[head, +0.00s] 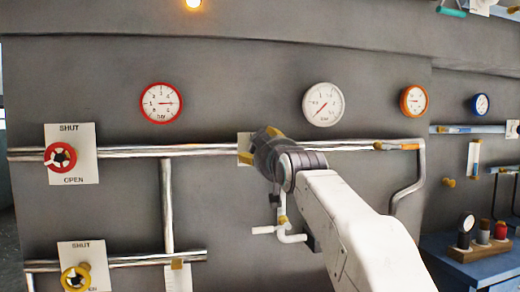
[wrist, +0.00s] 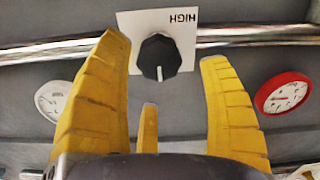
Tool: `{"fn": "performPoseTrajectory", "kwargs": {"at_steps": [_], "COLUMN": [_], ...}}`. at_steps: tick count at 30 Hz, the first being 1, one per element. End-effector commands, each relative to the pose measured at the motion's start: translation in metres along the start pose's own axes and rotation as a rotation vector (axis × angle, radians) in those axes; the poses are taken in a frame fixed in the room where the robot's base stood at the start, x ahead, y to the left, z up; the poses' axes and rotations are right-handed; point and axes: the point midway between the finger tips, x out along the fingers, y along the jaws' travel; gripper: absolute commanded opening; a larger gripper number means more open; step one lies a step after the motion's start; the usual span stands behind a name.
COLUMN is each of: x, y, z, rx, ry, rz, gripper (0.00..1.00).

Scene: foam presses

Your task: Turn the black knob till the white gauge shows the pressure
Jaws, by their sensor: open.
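The black knob (wrist: 159,57) sits on a white plate (wrist: 185,22) marked HIGH, upside down in the wrist view. A white line on the knob points down in that view. My gripper (wrist: 165,70) is open, with its yellow fingers on either side of the knob; I cannot tell whether they touch it. In the head view my gripper (head: 262,148) is in front of the plate (head: 244,140) and hides the knob. The white gauge (head: 323,104) hangs above the pipe, its red needle pointing to the lower left; it also shows in the wrist view (wrist: 54,99).
A red gauge (head: 161,103), an orange gauge (head: 413,100) and a blue gauge (head: 481,104) hang on the wall. A red valve wheel (head: 60,157) and a yellow one (head: 76,277) are at the left. A horizontal pipe (head: 170,151) runs along the wall.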

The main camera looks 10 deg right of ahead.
Motion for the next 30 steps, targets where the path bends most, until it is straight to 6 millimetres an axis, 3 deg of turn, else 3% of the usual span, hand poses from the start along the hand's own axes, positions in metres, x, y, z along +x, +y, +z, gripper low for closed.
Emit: {"fn": "performPoseTrajectory", "kwargs": {"at_steps": [10, 24, 30], "x": [0.032, 0.036, 0.036], "y": [0.000, 0.000, 0.000], "z": [0.000, 0.001, 0.001], "rx": [0.001, 0.001, 0.001], "ry": [-0.002, -0.001, -0.001], "rz": [0.000, 0.000, 0.000], "gripper": [0.70, 0.71, 0.53]}}
